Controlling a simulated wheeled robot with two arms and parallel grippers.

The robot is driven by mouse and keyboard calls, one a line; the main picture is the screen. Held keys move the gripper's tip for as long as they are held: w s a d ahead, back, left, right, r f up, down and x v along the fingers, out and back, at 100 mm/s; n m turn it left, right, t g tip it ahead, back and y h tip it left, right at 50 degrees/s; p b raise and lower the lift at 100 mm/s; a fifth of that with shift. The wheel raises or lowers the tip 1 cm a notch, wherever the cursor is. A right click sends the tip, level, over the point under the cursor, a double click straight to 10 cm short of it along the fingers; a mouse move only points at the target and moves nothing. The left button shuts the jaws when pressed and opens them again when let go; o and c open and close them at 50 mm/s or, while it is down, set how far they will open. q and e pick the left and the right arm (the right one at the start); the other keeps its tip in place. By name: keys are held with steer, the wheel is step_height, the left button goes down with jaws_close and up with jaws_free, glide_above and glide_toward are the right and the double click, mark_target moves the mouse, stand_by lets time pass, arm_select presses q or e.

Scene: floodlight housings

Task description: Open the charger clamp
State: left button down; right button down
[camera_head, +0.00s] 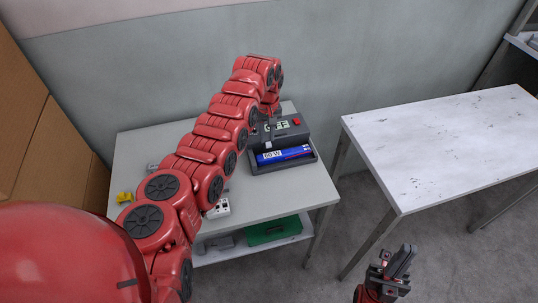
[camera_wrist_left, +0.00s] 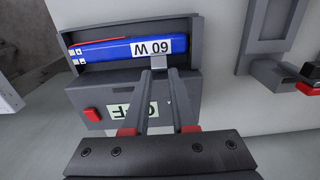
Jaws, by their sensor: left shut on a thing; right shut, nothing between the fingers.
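The charger (camera_head: 283,166) is a dark grey box on the left table, with a red button and a label ending in "FF". A blue battery marked "60 W" (camera_head: 284,154) lies in its tray; it also shows in the left wrist view (camera_wrist_left: 115,51). The charger clamp (camera_wrist_left: 157,61) is a small grey metal tab at the battery's edge. My left gripper (camera_wrist_left: 160,73) reaches over the charger and is shut on the clamp. In the head view my left arm partly covers the charger's left side. My right gripper (camera_head: 397,264) is shut and empty, away from the tables.
The left table (camera_head: 290,195) also holds a yellow item (camera_head: 125,198) and a small white device (camera_head: 219,208). A green item (camera_head: 272,230) lies on its lower shelf. The white table (camera_head: 450,140) at right is bare. Brown boxes (camera_head: 40,130) stand at left.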

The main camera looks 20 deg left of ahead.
arm_select(q)
steer(key=shift+w+a+f, duration=0.1)
steer(key=shift+a, duration=0.15)
steer(key=shift+w, duration=0.1)
steer(key=shift+w+a+b, duration=0.25)
steer(key=shift+w+b, duration=0.05)
steer(key=shift+b, duration=1.05)
steer(key=shift+d+b, duration=0.1)
steer(key=shift+b, duration=0.2)
steer(key=shift+r, duration=0.2)
steer(key=c, duration=1.6)
jaws_free()
steer(key=c, duration=1)
jaws_free()
